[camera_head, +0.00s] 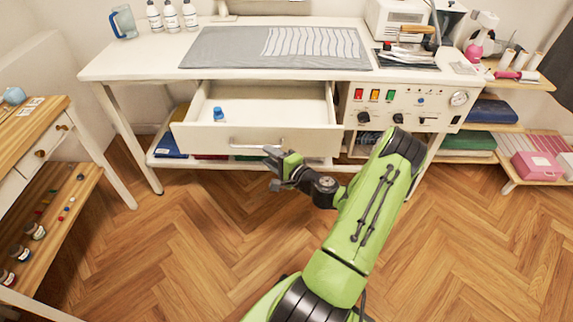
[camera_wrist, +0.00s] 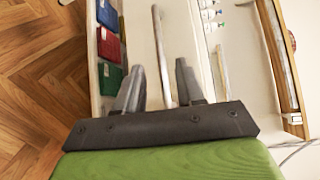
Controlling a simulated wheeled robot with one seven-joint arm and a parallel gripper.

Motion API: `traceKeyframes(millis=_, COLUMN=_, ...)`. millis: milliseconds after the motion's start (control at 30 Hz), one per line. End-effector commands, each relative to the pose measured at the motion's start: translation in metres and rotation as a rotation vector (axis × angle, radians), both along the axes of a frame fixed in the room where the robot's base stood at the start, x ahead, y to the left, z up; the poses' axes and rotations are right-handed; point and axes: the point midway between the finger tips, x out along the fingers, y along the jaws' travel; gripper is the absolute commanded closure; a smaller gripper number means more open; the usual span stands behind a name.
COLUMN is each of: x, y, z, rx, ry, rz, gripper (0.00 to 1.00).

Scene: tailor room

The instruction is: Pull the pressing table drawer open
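The white pressing table (camera_head: 140,65) has its drawer (camera_head: 262,118) pulled well out, with the inside showing from above. A small blue-capped bottle (camera_head: 218,114) stands inside at the left. The drawer's bar handle (camera_head: 240,146) runs along its front. My gripper (camera_head: 272,168) is at the right part of the handle, just in front of the drawer front. In the wrist view, the two fingers of my gripper (camera_wrist: 159,72) are apart, with the handle bar (camera_wrist: 159,40) running between them. Gaps show on both sides of the bar, so it does not look clamped.
A control panel (camera_head: 410,107) with knobs and a gauge is right of the drawer. Folded cloths (camera_head: 170,144) lie on the shelf below. A wooden side table (camera_head: 35,135) stands at the left, and a pink box (camera_head: 540,166) at the right. The wood floor in front is clear.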

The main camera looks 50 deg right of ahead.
Motion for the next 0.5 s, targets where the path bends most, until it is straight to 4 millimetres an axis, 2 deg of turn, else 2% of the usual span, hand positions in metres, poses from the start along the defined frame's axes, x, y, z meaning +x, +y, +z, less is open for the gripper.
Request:
traceKeyframes(millis=100, x=-0.035, y=0.003, z=0.007, rx=0.005, ry=0.001, rz=-0.007, gripper=0.62)
traceKeyframes(millis=233, x=-0.066, y=0.007, z=0.012, rx=0.002, ry=0.0, rz=-0.006, gripper=0.62)
traceKeyframes(millis=367, x=-0.085, y=0.009, z=0.014, rx=0.0, ry=0.0, rz=-0.004, gripper=0.62)
traceKeyframes(millis=500, x=-0.091, y=0.011, z=0.014, rx=-0.001, ry=-0.001, rz=-0.001, gripper=0.62)
